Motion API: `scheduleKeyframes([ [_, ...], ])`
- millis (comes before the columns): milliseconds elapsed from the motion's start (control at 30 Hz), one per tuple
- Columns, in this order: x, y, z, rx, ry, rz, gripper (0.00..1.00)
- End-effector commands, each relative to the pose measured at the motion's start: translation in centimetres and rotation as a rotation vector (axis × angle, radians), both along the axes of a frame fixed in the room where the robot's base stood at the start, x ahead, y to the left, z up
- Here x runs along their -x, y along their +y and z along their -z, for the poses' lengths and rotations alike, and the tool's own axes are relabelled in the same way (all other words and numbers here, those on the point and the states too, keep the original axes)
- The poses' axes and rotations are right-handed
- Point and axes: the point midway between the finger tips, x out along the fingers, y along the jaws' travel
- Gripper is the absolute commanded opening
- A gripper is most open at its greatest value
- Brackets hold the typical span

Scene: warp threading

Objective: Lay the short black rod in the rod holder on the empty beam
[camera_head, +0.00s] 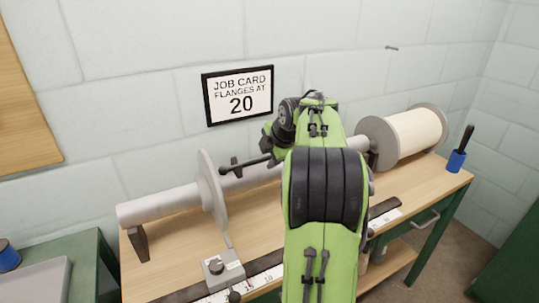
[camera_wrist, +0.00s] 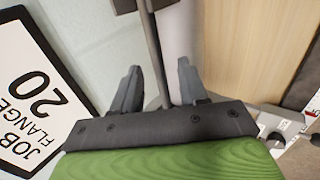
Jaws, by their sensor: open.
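The empty beam (camera_head: 160,204) is a pale grey cylinder with a round flange (camera_head: 211,192), lying along the back of the bench. A thin grey-brown bar (camera_wrist: 152,45) and the beam (camera_wrist: 174,35) show between or beyond the jaws; I cannot tell the bar's depth. My arm hides the beam's middle.
A full beam (camera_head: 415,132) with cream yarn is right of my arm. A scale strip (camera_head: 262,279) and a small grey block (camera_head: 222,270) lie along the bench's front. The job card (camera_head: 238,92) reads flanges at 20. Another blue holder (camera_head: 8,258) is far left.

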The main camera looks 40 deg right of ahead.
Motion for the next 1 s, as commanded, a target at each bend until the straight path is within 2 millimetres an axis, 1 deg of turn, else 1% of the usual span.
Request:
scheduleKeyframes([
  [33, 0.5, 0.1, -1.1, 0.002, -0.002, 0.001, 0.43],
  [300, 4.8, 1.3, -7.5, 0.005, -0.004, 0.004, 0.43],
  [400, 6.3, 1.7, -9.6, 0.003, -0.003, 0.004, 0.43],
  [500, 7.5, 2.1, -11.2, 0.003, -0.002, 0.003, 0.43],
  [633, 8.4, 2.4, -12.2, 0.001, -0.002, 0.003, 0.43],
  [933, 8.5, 2.5, -12.2, 0.001, -0.001, 0.001, 0.43],
  [1000, 8.4, 3.0, -12.5, -0.01, -0.005, 0.009, 0.43],
])
